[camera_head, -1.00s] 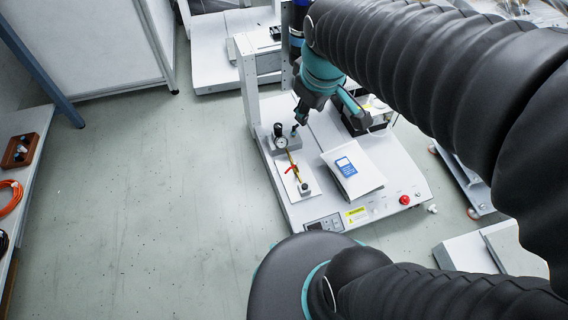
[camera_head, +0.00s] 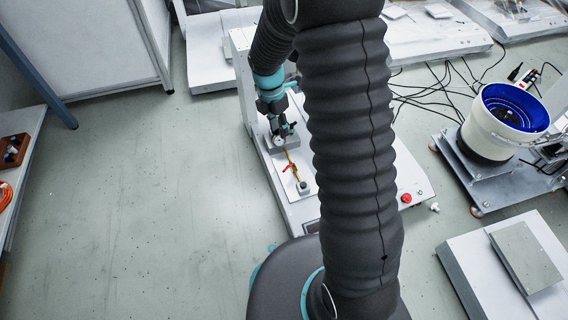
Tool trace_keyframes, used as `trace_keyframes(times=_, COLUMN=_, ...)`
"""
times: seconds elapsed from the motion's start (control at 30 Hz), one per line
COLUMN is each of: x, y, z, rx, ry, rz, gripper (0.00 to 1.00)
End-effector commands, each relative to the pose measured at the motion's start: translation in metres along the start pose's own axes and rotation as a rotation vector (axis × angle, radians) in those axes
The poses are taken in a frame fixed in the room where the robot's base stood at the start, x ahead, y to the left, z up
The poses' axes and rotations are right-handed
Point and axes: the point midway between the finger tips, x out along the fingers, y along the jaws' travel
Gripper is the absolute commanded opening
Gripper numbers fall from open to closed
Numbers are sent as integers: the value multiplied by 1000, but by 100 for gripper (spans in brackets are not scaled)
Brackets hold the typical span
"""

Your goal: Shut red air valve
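The red air valve (camera_head: 288,168) is a small red handle on a thin brass line. It sits on the white plate at the left side of the white machine (camera_head: 297,212). A round pressure gauge (camera_head: 279,141) stands at the far end of that line. My gripper (camera_head: 285,133) is above the gauge block, beyond the red handle and apart from it. The fingers are small and dark here, and I cannot tell whether they are open or shut. My arm hides the middle of the machine.
A red button (camera_head: 406,198) is at the machine's right front. A white bowl with blue inside (camera_head: 508,112) stands on a plate at the right, with black cables (camera_head: 440,88) behind it. A grey box (camera_head: 522,258) is at the lower right. The floor at left is clear.

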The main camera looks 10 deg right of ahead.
Motion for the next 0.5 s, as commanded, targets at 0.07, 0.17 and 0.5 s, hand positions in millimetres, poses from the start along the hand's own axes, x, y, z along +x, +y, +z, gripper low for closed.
trace_keyframes(times=0.07, x=22, y=8, z=-1, rx=-79, ry=7, rz=-25, gripper=35)
trace_keyframes(times=0.17, x=38, y=14, z=-1, rx=-154, ry=12, rz=-43, gripper=35)
trace_keyframes(times=0.5, x=70, y=16, z=-1, rx=-214, ry=18, rz=-58, gripper=35)
